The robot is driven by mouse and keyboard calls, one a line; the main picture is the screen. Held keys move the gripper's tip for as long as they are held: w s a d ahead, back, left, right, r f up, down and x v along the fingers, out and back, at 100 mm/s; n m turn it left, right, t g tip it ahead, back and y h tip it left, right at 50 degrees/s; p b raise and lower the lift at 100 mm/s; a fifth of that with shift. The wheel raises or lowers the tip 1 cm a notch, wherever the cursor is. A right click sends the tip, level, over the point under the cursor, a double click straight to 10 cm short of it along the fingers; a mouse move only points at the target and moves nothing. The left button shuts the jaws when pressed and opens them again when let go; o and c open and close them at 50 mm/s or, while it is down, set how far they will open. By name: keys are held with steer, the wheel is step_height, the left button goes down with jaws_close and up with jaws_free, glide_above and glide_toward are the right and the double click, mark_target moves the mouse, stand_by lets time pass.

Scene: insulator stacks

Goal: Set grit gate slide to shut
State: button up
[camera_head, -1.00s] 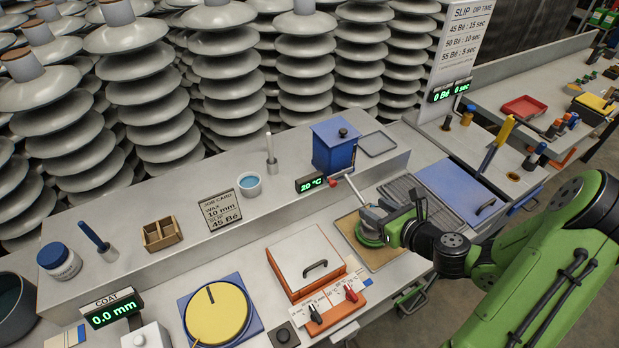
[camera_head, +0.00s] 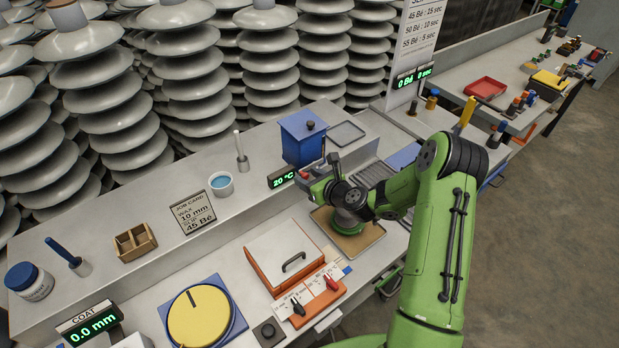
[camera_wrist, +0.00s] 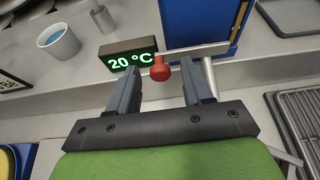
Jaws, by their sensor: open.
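The blue hopper (camera_head: 303,139) stands on the raised ledge, and its lower part fills the top of the wrist view (camera_wrist: 200,22). A flat metal bar (camera_wrist: 192,51) at its front carries a red knob (camera_wrist: 160,70), which I take for the grit gate slide. A thin metal tube (camera_wrist: 209,76) slants down below the bar. My gripper (camera_wrist: 165,82) is open, with the red knob showing between its two fingers and gaps on both sides. I cannot tell how deep the knob sits between them. In the head view my gripper (camera_head: 318,167) partly hides the knob and bar.
A green-lit 20 °C display (camera_wrist: 128,59) stands close to my left finger. A blue-filled cup (camera_head: 221,183) is farther left. A tan tray (camera_head: 372,238) lies below my wrist, and a wire rack (camera_wrist: 294,118) lies to the right. An orange-sided box (camera_head: 283,256) stands in front.

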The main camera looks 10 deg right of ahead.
jaws_close()
stand_by(0.3)
steer(key=d, duration=0.1)
steer(key=w+d, duration=0.1)
steer(key=d, duration=0.1)
steer(key=shift+w+d+p, duration=0.2)
steer(key=shift+d+p, duration=0.1)
steer(key=shift+p, duration=0.1)
jaws_free()
steer(key=shift+d, duration=0.15)
